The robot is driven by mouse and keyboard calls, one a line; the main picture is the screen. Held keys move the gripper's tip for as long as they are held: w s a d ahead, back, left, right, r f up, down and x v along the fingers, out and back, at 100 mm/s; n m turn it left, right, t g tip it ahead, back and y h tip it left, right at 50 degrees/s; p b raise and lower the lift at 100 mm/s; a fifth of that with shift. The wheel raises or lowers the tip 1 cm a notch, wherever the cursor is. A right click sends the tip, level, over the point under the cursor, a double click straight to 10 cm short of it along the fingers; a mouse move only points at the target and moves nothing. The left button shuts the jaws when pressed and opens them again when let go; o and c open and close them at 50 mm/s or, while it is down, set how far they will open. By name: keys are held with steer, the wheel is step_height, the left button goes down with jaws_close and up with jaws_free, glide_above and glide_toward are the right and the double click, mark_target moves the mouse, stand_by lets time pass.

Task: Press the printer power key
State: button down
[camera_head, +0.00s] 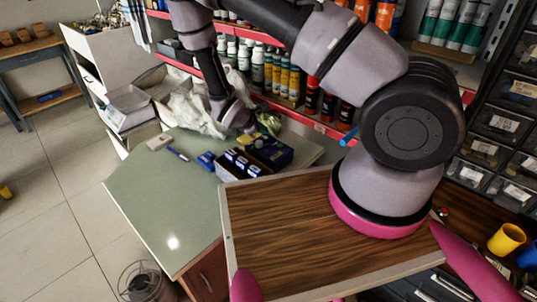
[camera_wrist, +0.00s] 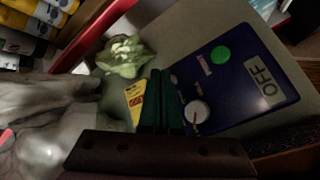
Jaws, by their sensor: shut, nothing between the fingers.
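A dark blue device (camera_wrist: 235,95) fills the right of the wrist view. It has a display (camera_wrist: 265,78) reading OFF, a round green button (camera_wrist: 220,55), a white knob (camera_wrist: 196,111) and a small pink-and-white label (camera_wrist: 204,65). I cannot tell for sure which control is the power key. My gripper (camera_wrist: 162,76) is shut and empty, its dark green fingers close to the left of the device in the picture. Contact cannot be made out. In the head view a dark box (camera_head: 272,152) on the green counter is likely the same device; my fingertips are not clear there.
A yellow label or card (camera_wrist: 134,100), a crumpled greenish bag (camera_wrist: 125,57) and a whitish crumpled bag (camera_head: 196,103) lie nearby. Blue boxes (camera_head: 236,160) stand on the green counter (camera_head: 150,205). Shelves of bottles (camera_head: 282,77) stand behind. The counter's front left is mostly clear.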

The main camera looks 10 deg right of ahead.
steer(key=shift+r, duration=3)
steer(key=shift+r, duration=0.1)
steer(key=s+d+r+m+g+y, duration=0.1)
steer(key=s+d+r+m, duration=0.25)
steer(key=r, duration=0.45)
steer(key=s+d+r+m+g+y, duration=0.1)
steer(key=s+d+r+m, duration=0.1)
steer(key=r+m, duration=0.5)
steer(key=s+d+r+m+g+y, duration=0.1)
steer(key=s+d+r+m, duration=0.15)
steer(key=r, duration=0.75)
steer(key=s+a+r+m+t+y, duration=0.1)
steer(key=s+r+m+t+y, duration=0.3)
steer(key=s+r, duration=1.2)
steer(key=r+m+y, duration=0.1)
steer(key=m+y, duration=0.1)
steer(key=m, duration=0.2)
steer(key=shift+s, duration=0.3)
steer(key=shift+r, duration=0.1)
